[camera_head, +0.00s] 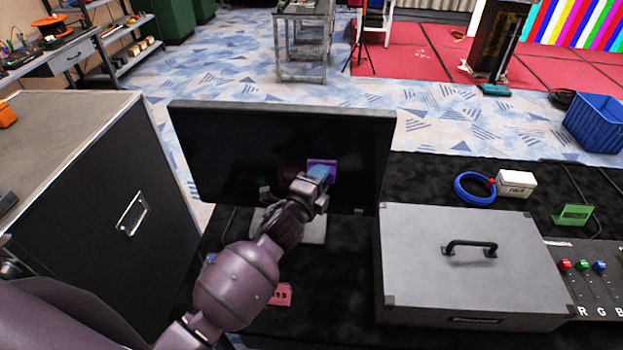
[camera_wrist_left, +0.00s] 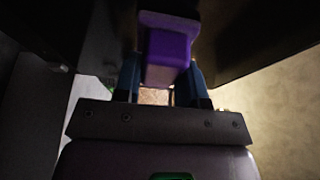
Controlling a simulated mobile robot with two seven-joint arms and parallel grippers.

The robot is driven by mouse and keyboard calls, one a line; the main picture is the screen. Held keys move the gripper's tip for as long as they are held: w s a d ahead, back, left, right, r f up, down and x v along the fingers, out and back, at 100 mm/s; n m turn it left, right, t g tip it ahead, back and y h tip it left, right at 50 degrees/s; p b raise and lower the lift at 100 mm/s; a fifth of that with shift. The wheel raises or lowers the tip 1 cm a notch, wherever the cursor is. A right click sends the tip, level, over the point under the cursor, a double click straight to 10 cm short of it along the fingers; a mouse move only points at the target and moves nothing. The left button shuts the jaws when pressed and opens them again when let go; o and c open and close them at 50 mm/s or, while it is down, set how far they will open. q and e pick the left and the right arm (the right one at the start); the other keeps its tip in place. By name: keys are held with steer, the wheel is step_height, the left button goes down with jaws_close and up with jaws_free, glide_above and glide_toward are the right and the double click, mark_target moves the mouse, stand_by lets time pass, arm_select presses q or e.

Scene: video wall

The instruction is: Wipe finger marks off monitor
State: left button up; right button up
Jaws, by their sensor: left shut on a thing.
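The monitor (camera_head: 230,140) stands on the black table with its dark screen facing me. My left gripper (camera_head: 318,178) is at the lower right part of the screen. It is shut on a purple wiping pad (camera_head: 322,163), whose flat face is against or very close to the screen. In the left wrist view the purple pad (camera_wrist_left: 168,48) sits between the two blue fingers of the left gripper (camera_wrist_left: 162,85). I cannot make out clear finger marks; a faint reddish smear shows left of the pad. My right gripper is not in view.
A grey case (camera_head: 430,225) with a black handle stands right of the monitor. A large black case (camera_head: 110,190) is at the left.

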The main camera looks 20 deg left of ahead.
arm_select(q)
steer(key=shift+w+d, duration=0.1)
steer(key=shift+d, duration=0.4)
steer(key=shift+s+d, duration=0.15)
steer(key=shift+s, duration=0.55)
steer(key=shift+s+d+p, duration=0.25)
steer(key=shift+s+p, duration=0.15)
steer(key=shift+s, duration=0.6)
steer(key=shift+s+d, duration=0.15)
steer(key=shift+s, duration=0.45)
steer(key=shift+s+d, duration=0.15)
steer(key=shift+s, duration=0.45)
